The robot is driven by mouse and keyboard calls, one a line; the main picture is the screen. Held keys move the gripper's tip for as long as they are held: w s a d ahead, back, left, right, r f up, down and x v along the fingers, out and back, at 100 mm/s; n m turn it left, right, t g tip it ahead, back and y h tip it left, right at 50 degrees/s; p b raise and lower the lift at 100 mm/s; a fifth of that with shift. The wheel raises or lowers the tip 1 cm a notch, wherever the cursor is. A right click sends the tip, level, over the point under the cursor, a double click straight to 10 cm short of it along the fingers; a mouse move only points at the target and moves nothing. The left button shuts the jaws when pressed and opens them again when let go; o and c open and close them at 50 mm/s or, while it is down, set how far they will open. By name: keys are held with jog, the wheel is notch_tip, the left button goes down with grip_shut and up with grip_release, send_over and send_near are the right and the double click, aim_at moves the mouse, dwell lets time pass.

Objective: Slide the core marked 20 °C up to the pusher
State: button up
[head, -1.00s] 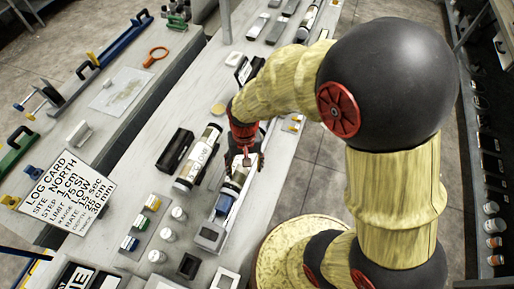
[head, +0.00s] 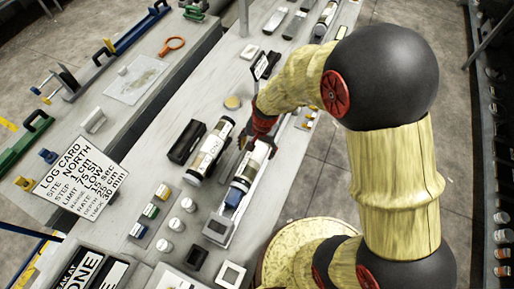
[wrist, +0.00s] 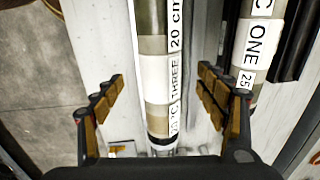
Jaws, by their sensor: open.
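The core (head: 247,168) lies in a narrow light tray (head: 222,236), its near end close to a blue block (head: 234,197), which may be the pusher. In the wrist view the core (wrist: 154,70) has white bands reading THREE and 20 cm; a °C marking near its dark end is only partly legible. My gripper (head: 258,143) is over the core's upper part in the head view. In the wrist view my gripper (wrist: 160,85) is open, its fingers on either side of the core with gaps showing. The gripper hides part of the core in the head view.
A second core marked ONE (head: 211,150) lies beside the tray, next to a black holder (head: 187,142). White pots (head: 177,224) and coloured blocks (head: 150,211) stand left of the tray's near end. A log card (head: 78,185) is at the left.

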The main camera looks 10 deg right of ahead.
aim_at(255, 158)
jog(key=f, duration=0.2)
jog(key=f+b, duration=0.1)
jog(key=f, duration=0.4)
jog(key=shift+w+a+f, duration=0.25)
jog(key=shift+a+f, duration=0.05)
jog(key=shift+a, duration=0.1)
jog(key=shift+c, duration=1.4)
grip_shut()
